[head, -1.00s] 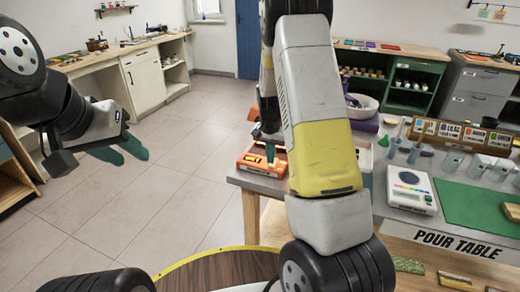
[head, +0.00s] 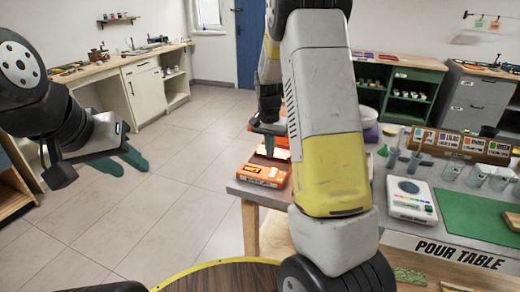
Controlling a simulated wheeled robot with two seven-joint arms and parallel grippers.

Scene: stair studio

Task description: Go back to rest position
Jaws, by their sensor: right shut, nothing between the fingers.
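My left gripper (head: 122,164) hangs in the air at the left over the floor. Its two teal fingers stand apart, with nothing seen between them. My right gripper (head: 269,146) is partly hidden behind my own arm. It is shut and empty, just above or in front of an orange device (head: 262,175) at the left end of the pour table (head: 390,240). I cannot tell whether its fingertips touch the device.
A white scale (head: 410,200), a green mat (head: 468,216), clear cups (head: 478,176) and a labelled rack (head: 460,146) stand on the table. A green funnel (head: 383,151) is beside my arm. The tiled floor (head: 170,200) at the left is clear.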

